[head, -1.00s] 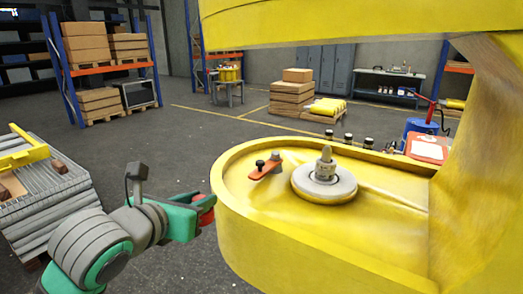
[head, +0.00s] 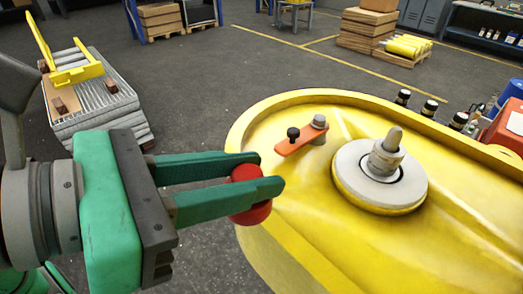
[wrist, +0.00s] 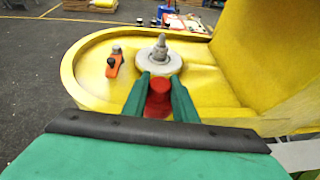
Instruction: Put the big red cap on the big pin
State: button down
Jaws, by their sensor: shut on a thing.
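My gripper (head: 268,180) is shut on the big red cap (head: 250,213), a round red piece held between the green fingertips. The cap also shows between the fingers in the wrist view (wrist: 158,98). In the head view the cap is at the left edge of the yellow boom part, apart from the pin. The big pin (head: 386,153) stands upright with a pointed top in the middle of a round grey disc (head: 352,178). It is to the right of my gripper, and bare on top. In the wrist view the pin (wrist: 161,47) is beyond the fingertips.
The yellow boom part (head: 300,235) has a raised rim around its recess. An orange lever (head: 297,143) with a black knob lies left of the pin. Several dark-topped fittings (head: 430,108) stand behind the far rim. A pallet with yellow brackets (head: 105,115) is at left.

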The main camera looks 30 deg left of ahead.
jog(key=shift+w+d, duration=0.15)
jog(key=shift+w, duration=0.35)
jog(key=shift+w+d, duration=0.5)
send_over(398, 128)
jog(key=shift+f, duration=2.05)
dwell(2.0)
jog(key=c, duration=1.4)
grip_release()
jog(key=shift+o, duration=0.2)
